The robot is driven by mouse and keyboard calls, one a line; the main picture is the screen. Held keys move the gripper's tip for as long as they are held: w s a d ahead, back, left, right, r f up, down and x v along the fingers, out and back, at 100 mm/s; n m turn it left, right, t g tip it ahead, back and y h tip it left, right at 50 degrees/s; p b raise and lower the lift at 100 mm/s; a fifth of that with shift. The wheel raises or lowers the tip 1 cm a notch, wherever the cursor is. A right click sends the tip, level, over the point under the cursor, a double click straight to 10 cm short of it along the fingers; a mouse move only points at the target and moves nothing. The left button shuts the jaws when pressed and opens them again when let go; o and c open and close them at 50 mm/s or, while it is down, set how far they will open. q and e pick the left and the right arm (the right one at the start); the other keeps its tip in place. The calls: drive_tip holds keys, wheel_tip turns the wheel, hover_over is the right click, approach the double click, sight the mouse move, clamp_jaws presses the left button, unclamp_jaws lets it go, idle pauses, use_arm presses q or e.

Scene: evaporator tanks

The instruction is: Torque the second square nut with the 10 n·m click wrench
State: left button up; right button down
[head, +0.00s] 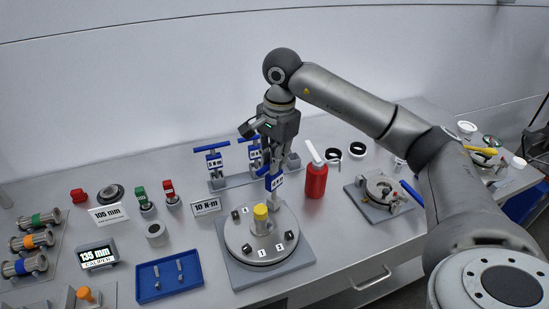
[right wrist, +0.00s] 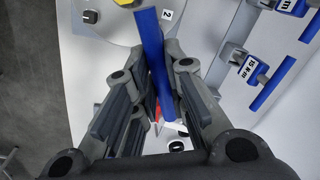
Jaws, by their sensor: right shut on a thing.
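My right gripper (head: 268,158) is shut on the blue handle of a click wrench (head: 274,182), which hangs upright above the round plate's back edge; its label is too small to read surely. In the right wrist view the blue handle (right wrist: 155,60) runs between the fingers. The round grey plate (head: 236,241) carries several square nuts and a yellow-topped centre post (head: 260,212). I cannot tell whether the wrench's lower end touches a nut. My left gripper is not in view.
A rack behind holds a 5 N·m wrench (head: 214,162) and a 15 N·m wrench (right wrist: 252,69). A red bottle (head: 316,180) stands close right of the plate. A fixture (head: 380,190) stands right.

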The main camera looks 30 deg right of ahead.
drive_tip(key=shift+a+m, duration=0.1)
drive_tip(key=shift+m, duration=1.1)
drive_tip(key=shift+m, duration=0.8)
drive_tip(key=shift+n, duration=0.4)
